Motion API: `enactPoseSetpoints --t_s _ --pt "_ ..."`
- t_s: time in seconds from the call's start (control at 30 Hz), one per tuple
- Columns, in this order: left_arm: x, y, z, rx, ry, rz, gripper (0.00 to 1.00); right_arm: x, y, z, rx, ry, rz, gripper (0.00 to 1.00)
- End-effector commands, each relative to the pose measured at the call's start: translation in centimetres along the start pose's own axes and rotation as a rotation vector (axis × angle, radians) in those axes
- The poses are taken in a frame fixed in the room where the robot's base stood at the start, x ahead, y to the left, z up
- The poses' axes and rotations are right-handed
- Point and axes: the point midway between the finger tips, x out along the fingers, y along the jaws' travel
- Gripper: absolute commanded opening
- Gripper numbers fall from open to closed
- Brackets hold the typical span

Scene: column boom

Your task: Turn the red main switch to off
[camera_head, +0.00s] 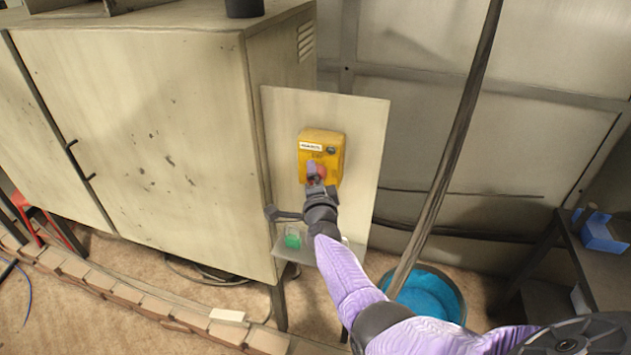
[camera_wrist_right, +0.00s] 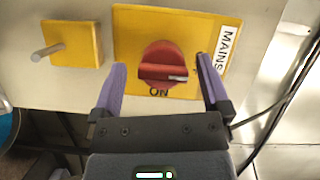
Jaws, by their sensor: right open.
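The red main switch (camera_wrist_right: 163,62) is a round knob with a raised bar on a yellow plate (camera_wrist_right: 128,25). The bar lies about level in the right wrist view, with a white mark at its right end. "ON" is printed below the knob and a white "MAINS" label is at the right. In the head view, the yellow switch box (camera_head: 334,150) is on a pale panel, with the knob partly hidden by my gripper. My right gripper (camera_wrist_right: 160,68) is open, its purple fingers on either side of the knob, with gaps visible. My left gripper is out of view.
A second yellow plate (camera_wrist_right: 85,55) with a grey peg is at the left in the wrist view. A beige cabinet (camera_head: 150,130) stands left of the panel (camera_head: 365,120). A slanted pole (camera_head: 455,150) and blue bucket (camera_head: 430,292) are at the right. A green object (camera_head: 292,241) sits below the box.

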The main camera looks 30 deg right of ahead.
Motion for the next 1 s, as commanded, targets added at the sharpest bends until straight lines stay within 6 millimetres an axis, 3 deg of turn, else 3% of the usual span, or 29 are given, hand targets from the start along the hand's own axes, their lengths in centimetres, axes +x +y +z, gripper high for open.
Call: enactPoseSetpoints --t_s 0.17,0.37,0.57,1.0 --pt "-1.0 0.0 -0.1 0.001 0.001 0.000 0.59 -1.1 -0.3 0.0 0.001 -0.001 0.000 0.97" --pt "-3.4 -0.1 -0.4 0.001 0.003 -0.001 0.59 -5.6 -0.4 -0.1 0.002 0.001 0.002 0.97" --pt "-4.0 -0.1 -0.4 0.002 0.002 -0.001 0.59 -9.3 -0.1 0.0 0.001 -0.001 0.002 0.97" --pt "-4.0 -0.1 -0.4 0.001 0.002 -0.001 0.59 -9.9 0.0 0.0 0.000 0.000 0.000 0.97"
